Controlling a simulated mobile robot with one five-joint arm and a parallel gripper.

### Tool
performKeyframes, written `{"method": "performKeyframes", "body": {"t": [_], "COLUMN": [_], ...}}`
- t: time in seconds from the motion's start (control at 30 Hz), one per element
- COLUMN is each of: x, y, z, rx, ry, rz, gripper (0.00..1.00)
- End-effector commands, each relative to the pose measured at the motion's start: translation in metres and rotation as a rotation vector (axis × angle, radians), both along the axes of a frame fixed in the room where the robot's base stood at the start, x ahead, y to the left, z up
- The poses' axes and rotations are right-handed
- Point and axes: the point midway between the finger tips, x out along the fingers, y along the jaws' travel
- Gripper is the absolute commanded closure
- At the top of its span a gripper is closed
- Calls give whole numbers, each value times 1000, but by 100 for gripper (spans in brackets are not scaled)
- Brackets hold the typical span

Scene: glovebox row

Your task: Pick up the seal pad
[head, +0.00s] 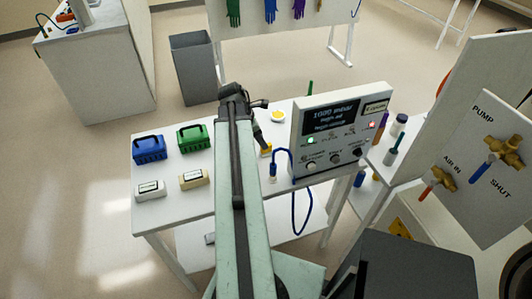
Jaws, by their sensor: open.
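No object in the head view is clearly marked as the seal pad. A small yellow piece on a white dish (278,116) lies on the white table toward the back. Another small yellow piece (266,151) is lower, by the end of my arm. I cannot tell which, if either, is the seal pad. My gripper (261,141) hangs from the dark end of my arm, close above or beside the nearer yellow piece. It is open, and its fingers are small and hard to make out. My arm hides a strip of the table.
Blue (149,148) and green (193,137) handled blocks, a white labelled box (150,190) and a cream one (194,178) stand on the left. A control box (340,128) with a blue hose stands on the right. A valve panel (484,165) rises farther right.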

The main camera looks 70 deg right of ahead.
Motion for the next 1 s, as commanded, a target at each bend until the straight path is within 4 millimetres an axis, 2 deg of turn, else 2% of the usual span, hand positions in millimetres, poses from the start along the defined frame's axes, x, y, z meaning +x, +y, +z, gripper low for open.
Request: {"method": "performKeyframes", "body": {"t": [0.3,0.57,0.7,0.73,1.0], "x": [-15,-17,-17,-17,-17], "y": [-14,-16,-16,-16,-16], "z": [-46,-45,-44,-44,-44], "rx": [0,0,0,0,0], "ry": [0,0,0,0,0], "rz": [-1,0,0,0,0], "gripper": [55,55,94,100,100]}}
